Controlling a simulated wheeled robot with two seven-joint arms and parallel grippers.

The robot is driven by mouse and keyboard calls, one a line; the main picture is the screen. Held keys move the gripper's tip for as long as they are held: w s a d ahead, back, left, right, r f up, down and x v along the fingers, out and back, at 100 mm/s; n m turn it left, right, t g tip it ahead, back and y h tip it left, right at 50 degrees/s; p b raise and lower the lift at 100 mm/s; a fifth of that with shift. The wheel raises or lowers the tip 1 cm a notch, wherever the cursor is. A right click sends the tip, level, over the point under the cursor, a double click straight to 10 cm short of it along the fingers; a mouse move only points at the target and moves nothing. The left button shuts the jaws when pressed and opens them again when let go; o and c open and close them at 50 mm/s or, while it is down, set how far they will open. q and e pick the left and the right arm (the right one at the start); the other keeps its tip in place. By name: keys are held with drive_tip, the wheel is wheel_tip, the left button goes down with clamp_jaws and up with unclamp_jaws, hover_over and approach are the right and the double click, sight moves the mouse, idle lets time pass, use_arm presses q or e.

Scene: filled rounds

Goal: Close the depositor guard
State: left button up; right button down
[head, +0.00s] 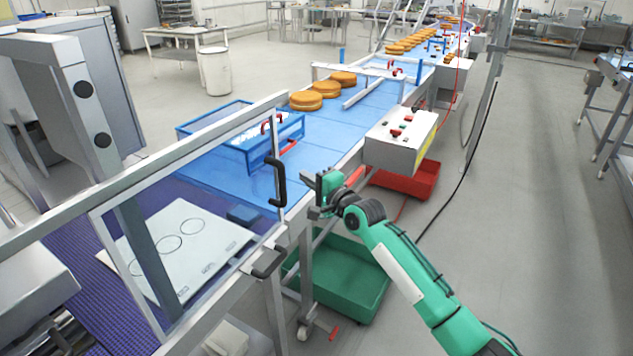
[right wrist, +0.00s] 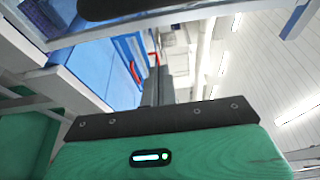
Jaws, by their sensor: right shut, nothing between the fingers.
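The depositor guard (head: 190,225) is a clear panel in a pale metal frame, on the left side of the blue conveyor in the head view. A black upright handle (head: 279,183) sits on its right edge. A second black handle (head: 268,263) is lower down, on the rail below the panel. My right gripper (head: 318,194) is shut and empty, a little to the right of the upright handle; a small gap shows between them. In the right wrist view a dark bar crosses the top edge; I cannot tell what it is. My left gripper is not in view.
A grey control box (head: 401,140) with red buttons stands beside the conveyor (head: 345,118), right of the gripper. A green crate (head: 345,280) and a red crate (head: 412,180) are below. A blue-framed tray (head: 240,135) and round cakes (head: 326,89) are on the belt.

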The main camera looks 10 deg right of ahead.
use_arm(q)
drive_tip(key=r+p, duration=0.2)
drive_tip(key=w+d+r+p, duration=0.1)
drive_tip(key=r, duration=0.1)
drive_tip(key=shift+p, duration=0.3)
use_arm(e)
drive_tip(key=a, duration=0.2)
drive_tip(key=w+a, duration=0.1)
drive_tip(key=a, duration=0.2)
drive_tip(key=shift+a, duration=0.15)
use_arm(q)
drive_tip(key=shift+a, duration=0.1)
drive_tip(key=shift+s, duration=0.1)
